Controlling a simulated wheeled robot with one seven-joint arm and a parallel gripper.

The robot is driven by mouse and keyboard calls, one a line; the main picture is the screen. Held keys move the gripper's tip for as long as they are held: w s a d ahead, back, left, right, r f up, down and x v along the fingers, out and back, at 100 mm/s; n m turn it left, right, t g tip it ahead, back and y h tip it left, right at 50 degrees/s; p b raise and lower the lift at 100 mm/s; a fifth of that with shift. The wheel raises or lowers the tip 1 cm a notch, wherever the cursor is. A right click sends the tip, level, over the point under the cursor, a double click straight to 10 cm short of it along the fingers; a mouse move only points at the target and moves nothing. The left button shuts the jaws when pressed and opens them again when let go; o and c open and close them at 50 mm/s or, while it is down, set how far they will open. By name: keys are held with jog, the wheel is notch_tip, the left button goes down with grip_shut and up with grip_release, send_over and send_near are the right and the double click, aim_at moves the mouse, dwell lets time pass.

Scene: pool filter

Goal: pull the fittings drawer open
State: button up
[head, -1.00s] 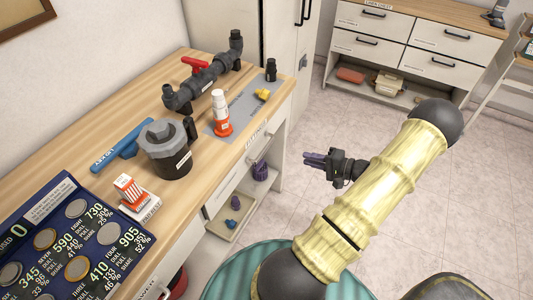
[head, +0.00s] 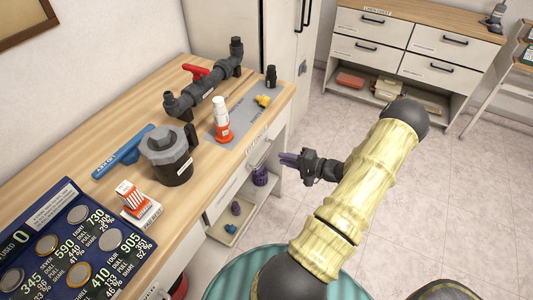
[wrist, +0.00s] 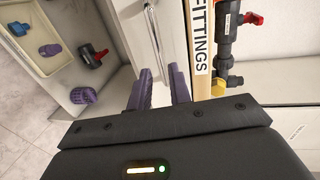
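The fittings drawer (head: 230,187) is a white front under the wooden worktop, left of my gripper, and looks closed. In the wrist view its white front (wrist: 176,35) runs beside the worktop edge with the FITTINGS label (wrist: 201,42). A metal bar handle (wrist: 152,28) shows ahead of the fingers. My gripper (head: 283,159) is close in front of the drawer. In the wrist view its two purple fingers (wrist: 159,88) are apart with nothing gripped. The handle lines up roughly with the gap between them; I cannot tell whether they touch it.
Below the drawer, an open shelf holds a tray (head: 222,238) with small fittings and a purple fitting (head: 260,175). A valve pipe (head: 205,82), a pump pot (head: 168,157) and an orange-white bottle (head: 221,122) stand on the worktop (head: 95,137). Floor to the right is clear.

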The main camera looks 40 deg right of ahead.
aim_at(266, 153)
jog(key=x, duration=0.8)
jog(key=shift+w+p, duration=0.15)
jog(key=shift+p, duration=0.2)
grip_shut()
